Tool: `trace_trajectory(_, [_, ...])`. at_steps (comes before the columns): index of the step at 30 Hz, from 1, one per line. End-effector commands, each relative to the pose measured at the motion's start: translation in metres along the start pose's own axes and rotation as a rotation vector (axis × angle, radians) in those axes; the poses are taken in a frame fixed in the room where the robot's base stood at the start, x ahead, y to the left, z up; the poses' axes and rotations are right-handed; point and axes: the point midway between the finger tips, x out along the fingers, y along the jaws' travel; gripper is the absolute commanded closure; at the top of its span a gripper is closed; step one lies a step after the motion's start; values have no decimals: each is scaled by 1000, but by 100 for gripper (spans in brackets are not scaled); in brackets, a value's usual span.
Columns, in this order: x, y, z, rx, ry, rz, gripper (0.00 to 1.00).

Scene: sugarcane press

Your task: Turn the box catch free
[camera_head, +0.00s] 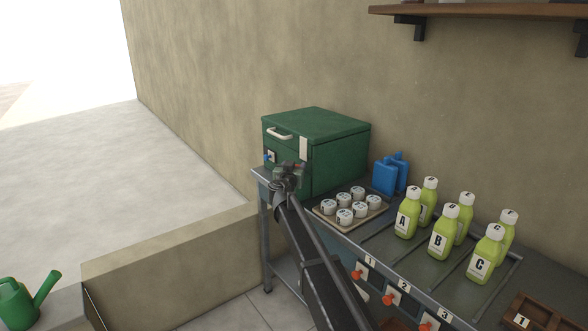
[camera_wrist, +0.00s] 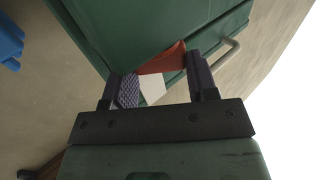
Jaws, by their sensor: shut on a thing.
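The green box (camera_head: 335,150) stands at the far end of the bench with its lid down. It fills the top of the wrist view (camera_wrist: 115,28). The orange-red catch (camera_wrist: 162,59) lies between my gripper's fingertips in the wrist view, against the box front and slanted in the picture. A white patch (camera_wrist: 152,88) shows beside it. My gripper (camera_wrist: 161,68) is shut on the catch. In the head view my gripper (camera_head: 290,170) is at the box's front and hides the catch there.
A pale handle (camera_head: 279,133) and a blue knob (camera_head: 268,157) are on the box front. A tray of white-lidded jars (camera_head: 328,207), blue containers (camera_head: 384,178) and green bottles (camera_head: 407,215) stand along the bench. Orange knobs (camera_head: 357,275) line the bench front.

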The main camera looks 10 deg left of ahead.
Motion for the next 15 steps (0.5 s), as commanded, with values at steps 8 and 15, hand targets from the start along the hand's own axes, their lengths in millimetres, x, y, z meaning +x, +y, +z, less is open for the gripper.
trace_trajectory(8, [0, 4, 0, 1, 2, -112, 71])
trace_trajectory(15, [1, 7, 0, 0, 2, -307, 71])
